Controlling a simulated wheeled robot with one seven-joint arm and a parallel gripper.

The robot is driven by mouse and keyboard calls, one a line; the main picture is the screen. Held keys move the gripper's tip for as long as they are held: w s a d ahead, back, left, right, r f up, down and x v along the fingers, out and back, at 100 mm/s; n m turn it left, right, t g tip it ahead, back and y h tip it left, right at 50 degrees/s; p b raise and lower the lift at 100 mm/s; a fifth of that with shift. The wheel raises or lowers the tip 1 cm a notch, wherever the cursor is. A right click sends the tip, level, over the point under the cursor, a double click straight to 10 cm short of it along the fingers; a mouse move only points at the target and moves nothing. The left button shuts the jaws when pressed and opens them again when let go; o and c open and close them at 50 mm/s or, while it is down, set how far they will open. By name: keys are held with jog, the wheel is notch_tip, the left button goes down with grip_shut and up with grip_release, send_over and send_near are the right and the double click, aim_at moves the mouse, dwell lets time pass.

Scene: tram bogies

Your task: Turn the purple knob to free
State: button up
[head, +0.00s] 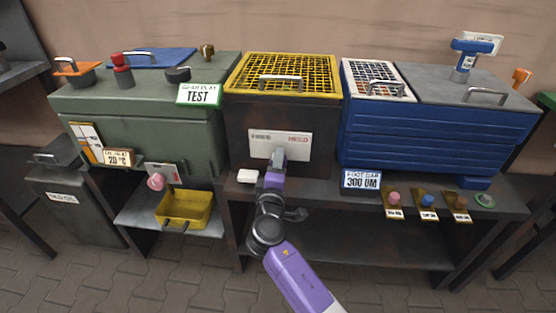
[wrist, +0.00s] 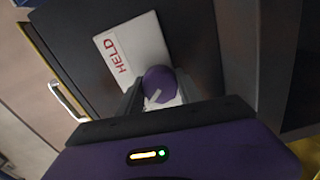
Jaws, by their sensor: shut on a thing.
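The purple knob (wrist: 158,80) sits on a white plate (wrist: 131,50) with the red word HELD, on the front of a dark box. A pale pointer mark shows on the knob, slanting toward the lower left in the wrist view. My gripper (wrist: 160,93) has one finger on each side of the knob and is shut on it. In the head view my gripper (head: 279,155) reaches the plate (head: 293,145) from below and hides the knob. The plate's left-hand lettering is too small to read there.
The dark box (head: 255,115) has a yellow grid lid (head: 283,60) with a handle. A green cabinet (head: 140,125) stands left and a blue one (head: 430,130) right. A pink knob (head: 156,181), yellow tray (head: 184,222) and white block (head: 247,176) are lower down.

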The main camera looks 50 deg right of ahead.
jog(key=shift+a+n, duration=0.1)
jog(key=shift+n, duration=0.2)
jog(key=o, duration=1.4)
jog(key=shift+c, duration=0.2)
jog(key=v, duration=0.7)
jog(key=shift+s+a+p, duration=0.25)
jog(key=shift+a+p, duration=0.05)
jog(key=shift+p, duration=0.1)
